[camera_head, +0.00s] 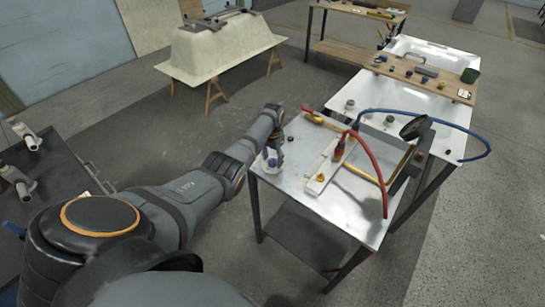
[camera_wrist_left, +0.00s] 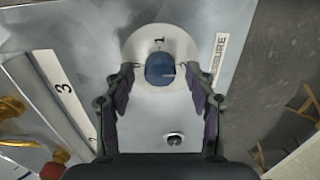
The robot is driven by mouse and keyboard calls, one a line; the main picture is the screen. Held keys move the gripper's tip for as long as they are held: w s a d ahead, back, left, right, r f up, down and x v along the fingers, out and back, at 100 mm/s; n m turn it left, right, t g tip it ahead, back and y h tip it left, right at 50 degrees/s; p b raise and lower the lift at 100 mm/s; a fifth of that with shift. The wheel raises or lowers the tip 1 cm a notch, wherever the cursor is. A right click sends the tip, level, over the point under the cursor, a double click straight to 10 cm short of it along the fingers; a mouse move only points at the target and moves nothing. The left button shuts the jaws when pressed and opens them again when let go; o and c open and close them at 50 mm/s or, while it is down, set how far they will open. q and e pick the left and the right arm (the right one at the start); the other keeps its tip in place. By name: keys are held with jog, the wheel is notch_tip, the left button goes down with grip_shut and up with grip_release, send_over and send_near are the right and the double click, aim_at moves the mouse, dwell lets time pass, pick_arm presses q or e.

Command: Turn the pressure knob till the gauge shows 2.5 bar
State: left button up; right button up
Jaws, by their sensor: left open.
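The blue pressure knob (camera_wrist_left: 160,69) sits on a round pale plate (camera_wrist_left: 140,43) beside a label ending in "SURE" (camera_wrist_left: 218,58), in the left wrist view. My left gripper (camera_wrist_left: 160,80) is open, with one finger on each side of the knob and a gap on both sides. In the head view my left gripper (camera_head: 272,144) points down over the near left corner of the metal table (camera_head: 345,205); the pale plate (camera_head: 270,167) shows below it. My right gripper is out of view.
A white strip marked 3 (camera_wrist_left: 62,90) and brass fittings (camera_wrist_left: 12,107) lie left of the knob. A red hose (camera_head: 374,160) and a blue hose (camera_head: 455,125) arch over the table. A pale tub shell (camera_head: 222,52) stands on trestles behind.

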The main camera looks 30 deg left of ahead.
aim_at(272, 160)
pick_arm(q)
notch_tip(272, 160, up, 12)
dwell(0.4)
